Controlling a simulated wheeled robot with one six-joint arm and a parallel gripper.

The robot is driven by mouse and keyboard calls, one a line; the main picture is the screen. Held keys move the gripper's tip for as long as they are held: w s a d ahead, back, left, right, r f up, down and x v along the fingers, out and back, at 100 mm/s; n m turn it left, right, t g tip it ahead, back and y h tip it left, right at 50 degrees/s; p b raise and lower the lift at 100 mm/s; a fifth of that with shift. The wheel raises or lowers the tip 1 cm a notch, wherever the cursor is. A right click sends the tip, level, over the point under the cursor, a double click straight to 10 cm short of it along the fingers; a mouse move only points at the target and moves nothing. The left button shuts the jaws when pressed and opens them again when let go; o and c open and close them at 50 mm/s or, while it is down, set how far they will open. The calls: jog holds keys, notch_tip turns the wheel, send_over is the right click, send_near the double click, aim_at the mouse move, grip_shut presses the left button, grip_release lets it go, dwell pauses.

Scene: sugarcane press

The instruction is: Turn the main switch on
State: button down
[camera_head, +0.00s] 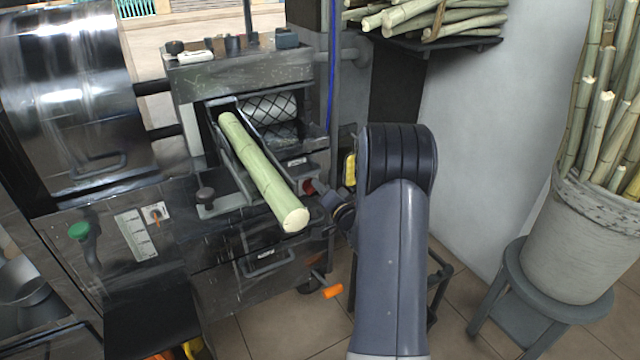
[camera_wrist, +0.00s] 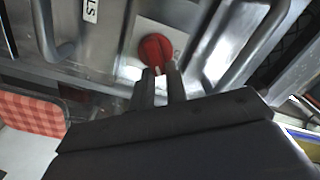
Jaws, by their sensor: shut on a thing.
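A round red switch knob (camera_wrist: 156,48) sits on a pale plate on the metal front of the press in the wrist view. In the head view, my gripper (camera_head: 315,187) reaches the knob from the right, and my arm hides part of the area. The knob's pointer position cannot be told clearly.
A green cane (camera_head: 262,170) lies in the feed chute and sticks out over the front. A smaller orange switch (camera_head: 155,214) and a green-topped lever (camera_head: 79,231) are on the left. A cane bucket (camera_head: 575,240) stands on a stool at right.

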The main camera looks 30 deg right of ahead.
jog(key=m, duration=0.1)
jog(key=m+p, duration=0.1)
jog(key=m, duration=0.1)
jog(key=shift+d+f+m, duration=0.15)
jog(key=shift+f+m, duration=0.05)
jog(key=shift+m, duration=0.1)
jog(key=shift+f+m+p, duration=0.2)
jog(key=shift+m+p, duration=0.25)
jog(key=shift+m, duration=0.45)
jog(key=shift+f+m+p, duration=0.2)
jog(key=shift+m+p, duration=0.2)
jog(key=shift+m, duration=0.5)
jog(key=c, duration=1.4)
grip_release()
jog(key=shift+s, duration=0.1)
jog(key=s+p, duration=0.1)
jog(key=s, duration=0.9)
jog(key=shift+s+d, duration=0.2)
jog(key=shift+s, duration=0.15)
